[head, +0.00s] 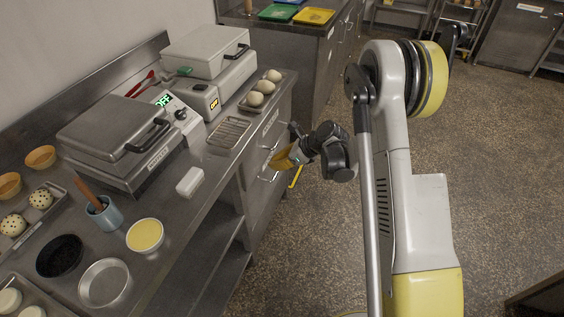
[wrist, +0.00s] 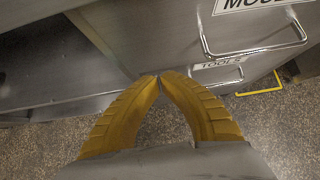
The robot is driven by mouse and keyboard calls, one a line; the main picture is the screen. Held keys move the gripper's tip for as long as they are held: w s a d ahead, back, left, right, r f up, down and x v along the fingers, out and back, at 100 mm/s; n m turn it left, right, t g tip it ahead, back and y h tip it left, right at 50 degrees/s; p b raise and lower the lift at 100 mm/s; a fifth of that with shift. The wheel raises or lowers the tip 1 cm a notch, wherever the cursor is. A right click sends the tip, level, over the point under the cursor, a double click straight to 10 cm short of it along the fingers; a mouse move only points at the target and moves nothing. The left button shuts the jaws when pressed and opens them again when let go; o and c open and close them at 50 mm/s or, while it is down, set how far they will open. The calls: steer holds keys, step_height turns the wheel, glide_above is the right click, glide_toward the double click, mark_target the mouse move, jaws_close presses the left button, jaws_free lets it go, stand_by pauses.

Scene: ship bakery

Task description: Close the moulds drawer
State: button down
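The moulds drawer (wrist: 180,35) has a grey metal front with a white label, cut off at the top right of the wrist view, and a bar handle (wrist: 255,50). Its lower edge overlaps the front of the tools drawer below, so it seems to stand out somewhat; how far, I cannot tell. In the head view its labelled front (head: 270,122) is under the counter's right end. My gripper (wrist: 159,77) has yellow fingers whose tips meet with nothing between them. They are close to the drawer front's lower left part, left of the handle; contact is unclear. My gripper also shows in the head view (head: 280,160).
The tools drawer (wrist: 220,72) and a yellow bar (wrist: 262,90) lie below. An open shelf (head: 215,255) is left of the drawers. The counter (head: 195,215) carries waffle irons, bowls and trays. Speckled floor (head: 310,235) is clear around my arm.

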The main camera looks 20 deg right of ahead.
mark_target(254, 158)
steer(key=a, duration=0.1)
steer(key=w+a+f+b, duration=0.1)
steer(key=w+a, duration=0.1)
steer(key=shift+w+a+f+b, duration=0.15)
steer(key=shift+f+b, duration=0.15)
steer(key=shift+f, duration=0.1)
steer(key=shift+w+a+r, duration=0.2)
steer(key=shift+w+a, duration=0.25)
steer(key=shift+a, duration=0.15)
steer(key=shift+w+a+r, duration=0.1)
steer(key=shift+w+a, duration=0.75)
steer(key=shift+a, duration=0.15)
